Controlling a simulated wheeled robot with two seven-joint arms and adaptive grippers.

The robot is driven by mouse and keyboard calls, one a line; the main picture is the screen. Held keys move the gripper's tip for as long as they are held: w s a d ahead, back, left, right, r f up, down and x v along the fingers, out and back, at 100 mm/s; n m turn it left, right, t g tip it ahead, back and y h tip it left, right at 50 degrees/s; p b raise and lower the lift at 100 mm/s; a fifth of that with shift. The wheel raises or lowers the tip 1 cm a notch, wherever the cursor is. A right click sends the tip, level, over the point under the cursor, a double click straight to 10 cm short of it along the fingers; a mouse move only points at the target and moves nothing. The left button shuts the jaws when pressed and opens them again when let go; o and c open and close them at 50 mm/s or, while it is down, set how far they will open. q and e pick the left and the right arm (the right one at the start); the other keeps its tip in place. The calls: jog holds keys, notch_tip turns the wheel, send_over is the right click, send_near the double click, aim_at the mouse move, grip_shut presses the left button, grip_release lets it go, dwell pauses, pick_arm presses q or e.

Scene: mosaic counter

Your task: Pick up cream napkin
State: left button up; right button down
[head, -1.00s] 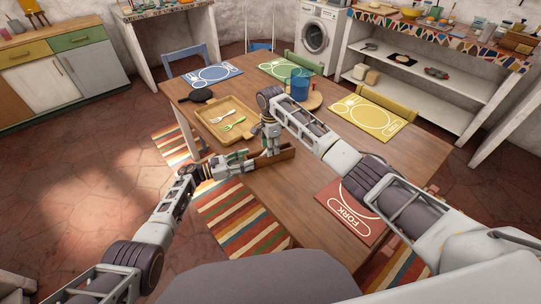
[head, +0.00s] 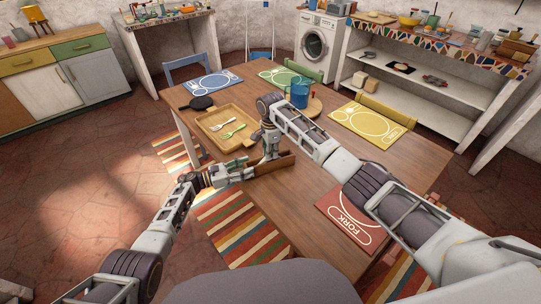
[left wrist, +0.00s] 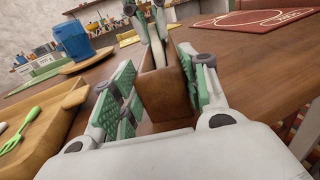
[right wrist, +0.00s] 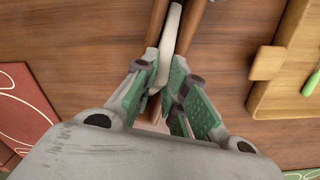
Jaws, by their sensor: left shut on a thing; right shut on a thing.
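The cream napkin (right wrist: 175,40) stands on edge between the walls of a narrow wooden holder (left wrist: 166,95). The holder sits on the table near its left edge, just below the tray in the head view. My right gripper (right wrist: 166,88) reaches down from above and is shut on the napkin, its fingers at the slot between the walls. It shows in the head view too (head: 270,152). My left gripper (left wrist: 160,95) comes in low from the left and is shut on the end of the holder, one finger on each side. The napkin's lower part is hidden.
A wooden tray (head: 206,123) with green and white forks lies close behind the holder. A blue cup (head: 300,92) stands on a round board farther back. Blue, green, yellow and red placemats lie around the table. The tabletop right of the holder is clear.

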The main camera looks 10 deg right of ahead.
notch_tip(320, 180, up, 9)
jog(key=shift+r, duration=0.15)
dwell(0.4)
pick_arm(q)
jog(key=o, duration=1.3)
jog(key=shift+a, duration=0.1)
jog(key=shift+v, duration=5.9)
jog(key=shift+n, duration=0.3)
